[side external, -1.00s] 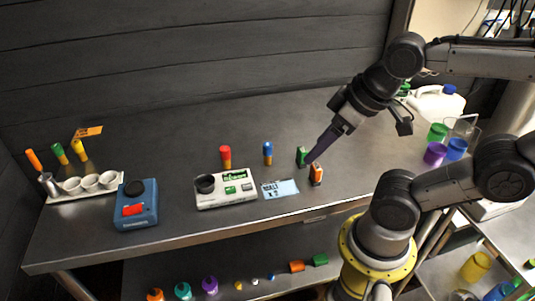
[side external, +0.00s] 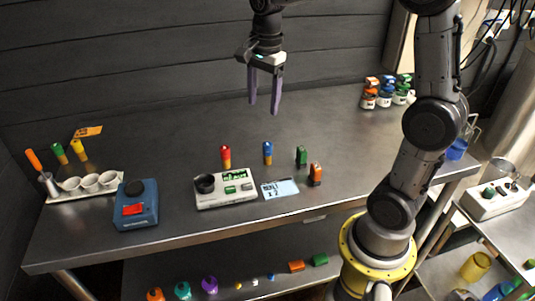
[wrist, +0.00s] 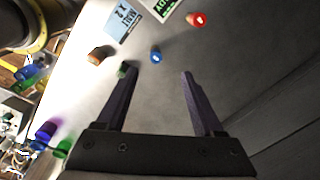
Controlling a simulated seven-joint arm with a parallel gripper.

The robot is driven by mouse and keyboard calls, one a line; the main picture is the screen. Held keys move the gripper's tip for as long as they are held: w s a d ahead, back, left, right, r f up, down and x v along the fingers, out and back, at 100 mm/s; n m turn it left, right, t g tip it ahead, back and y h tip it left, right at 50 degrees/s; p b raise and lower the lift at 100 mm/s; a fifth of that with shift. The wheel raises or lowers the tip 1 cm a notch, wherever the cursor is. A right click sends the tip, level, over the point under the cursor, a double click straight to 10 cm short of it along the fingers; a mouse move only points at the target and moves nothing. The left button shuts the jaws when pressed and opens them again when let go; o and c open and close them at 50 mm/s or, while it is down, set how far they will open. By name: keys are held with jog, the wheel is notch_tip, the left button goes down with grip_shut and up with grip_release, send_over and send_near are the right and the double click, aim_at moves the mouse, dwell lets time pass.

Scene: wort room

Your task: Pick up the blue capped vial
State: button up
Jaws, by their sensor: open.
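The blue capped vial (side external: 267,152) stands upright on the steel table, right of the red capped vial (side external: 225,156). In the wrist view the blue cap (wrist: 156,56) shows from above, ahead of and between my fingertips. My gripper (side external: 263,108) has purple fingers. It is open and empty, pointing down above the table, a little behind and above the blue capped vial.
A white meter (side external: 224,188), a blue card (side external: 280,189) and a blue device (side external: 136,205) lie in front or left. Several small jars (side external: 385,92) stand at the back right.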

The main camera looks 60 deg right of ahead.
aim_at(268, 144)
jog(key=shift+g, duration=0.4)
jog(key=f, duration=0.3)
jog(key=d+f, duration=0.1)
jog(key=f, duration=0.3)
jog(key=d+f, duration=0.1)
jog(key=f, duration=0.2)
jog(key=shift+w+f, duration=0.2)
jog(key=shift+w, duration=0.05)
jog(key=shift+s+d+f, duration=0.1)
jog(key=shift+f, duration=1.5)
jog(key=shift+s+f, duration=0.1)
jog(key=shift+f, duration=1.45)
grip_shut()
